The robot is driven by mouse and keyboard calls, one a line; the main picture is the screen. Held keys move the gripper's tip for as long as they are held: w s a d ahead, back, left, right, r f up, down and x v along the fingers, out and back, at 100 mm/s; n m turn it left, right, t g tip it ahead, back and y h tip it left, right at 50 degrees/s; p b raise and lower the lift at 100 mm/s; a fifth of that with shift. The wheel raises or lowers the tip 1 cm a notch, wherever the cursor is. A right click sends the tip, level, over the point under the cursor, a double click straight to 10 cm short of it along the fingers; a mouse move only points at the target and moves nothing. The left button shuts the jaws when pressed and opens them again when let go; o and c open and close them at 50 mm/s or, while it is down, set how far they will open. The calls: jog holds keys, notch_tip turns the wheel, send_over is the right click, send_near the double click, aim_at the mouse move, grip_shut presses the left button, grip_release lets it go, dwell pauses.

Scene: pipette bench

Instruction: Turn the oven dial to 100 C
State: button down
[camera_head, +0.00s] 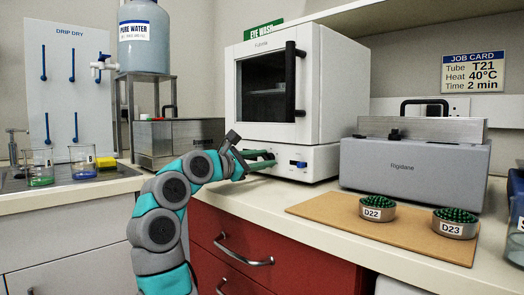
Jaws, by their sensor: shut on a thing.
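The white oven (322,88) stands on the bench with its dark-windowed door closed and a black vertical handle on the door's right side. Its lower control panel (318,160) carries a small blue element (298,164), too small to read. My gripper (268,160) reaches in from the left at the left part of this panel. Its green fingers are shut on the oven dial, which they and the gripper body hide. The dial's setting cannot be read.
A grey Frigidane box (392,168) stands right of the oven. A brown board (320,205) in front holds dishes D22 (378,212) and D23 (453,227). A metal box (160,145) is left of my arm. Beakers (38,168) stand far left. The bench front between is clear.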

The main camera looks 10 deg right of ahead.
jog(key=m, duration=0.5)
jog(key=shift+d+f+m+p, duration=0.1)
jog(key=shift+m+p, duration=0.2)
jog(key=shift+f+m, duration=0.1)
jog(key=shift+m, duration=2.1)
jog(key=c, duration=0.5)
grip_release()
jog(key=shift+c, duration=0.2)
jog(key=shift+s, duration=0.1)
jog(key=v, duration=0.7)
jog(key=shift+s+a, duration=0.2)
jog(key=shift+a, duration=0.15)
